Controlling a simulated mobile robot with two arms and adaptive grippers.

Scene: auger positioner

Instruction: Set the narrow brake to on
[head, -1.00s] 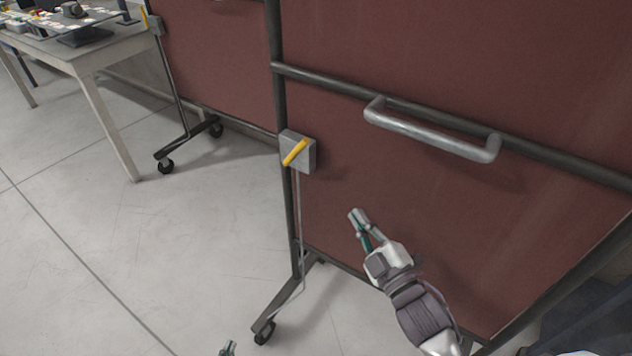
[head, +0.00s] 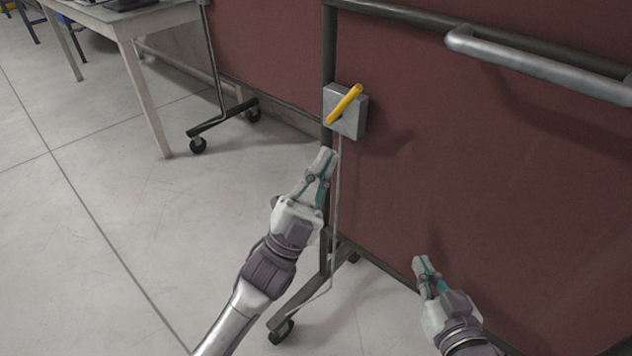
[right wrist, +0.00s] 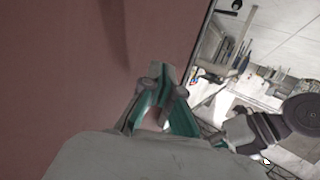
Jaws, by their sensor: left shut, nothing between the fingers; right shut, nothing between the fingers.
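A grey brake box (head: 345,118) with a yellow lever (head: 344,104) is fixed to the dark post at the left edge of the near red panel (head: 480,170). The lever slants from lower left to upper right. My left gripper (head: 326,160) is shut and empty, just below and slightly left of the box, apart from the lever. My right gripper (head: 422,264) is shut and empty, lower right, in front of the panel. In the right wrist view its fingers (right wrist: 160,74) are together at the panel's edge.
A grey bar handle (head: 540,68) crosses the panel at upper right. A cable runs from the box down to a caster (head: 281,331) on the panel's foot. A second wheeled panel (head: 268,55) and a table (head: 125,22) stand behind. The floor at left is clear.

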